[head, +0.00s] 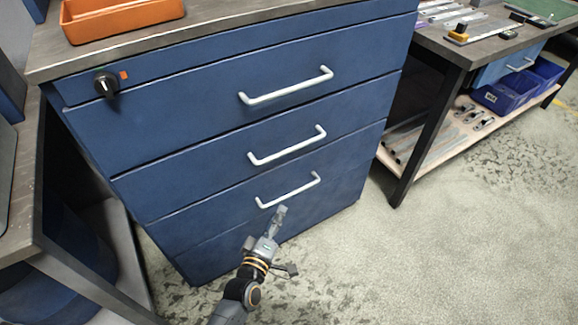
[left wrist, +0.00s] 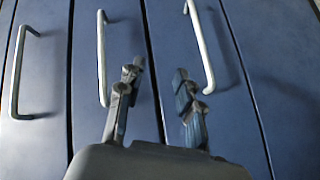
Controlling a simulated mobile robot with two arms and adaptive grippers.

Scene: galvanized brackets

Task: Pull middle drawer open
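The blue cabinet has several drawer fronts, and three carry pale bar handles. The middle drawer (head: 200,173) looks shut, with its handle (head: 288,147) between the upper handle (head: 287,88) and the lower handle (head: 288,190). My left gripper (head: 281,211) shows just below the lower handle in the head view, in front of the cabinet. In the left wrist view its fingers (left wrist: 158,75) are apart and empty. They point at the drawer fronts, between the central bar handle (left wrist: 101,60) and the right-hand one (left wrist: 202,50). I see no clear contact. My right gripper is out of view.
An orange tray (head: 120,15) sits on the cabinet top, and a black lock knob (head: 106,84) is on the top panel. A workbench (head: 470,45) with parts and a lower shelf (head: 440,150) stands to the right. The floor (head: 450,250) in front is clear.

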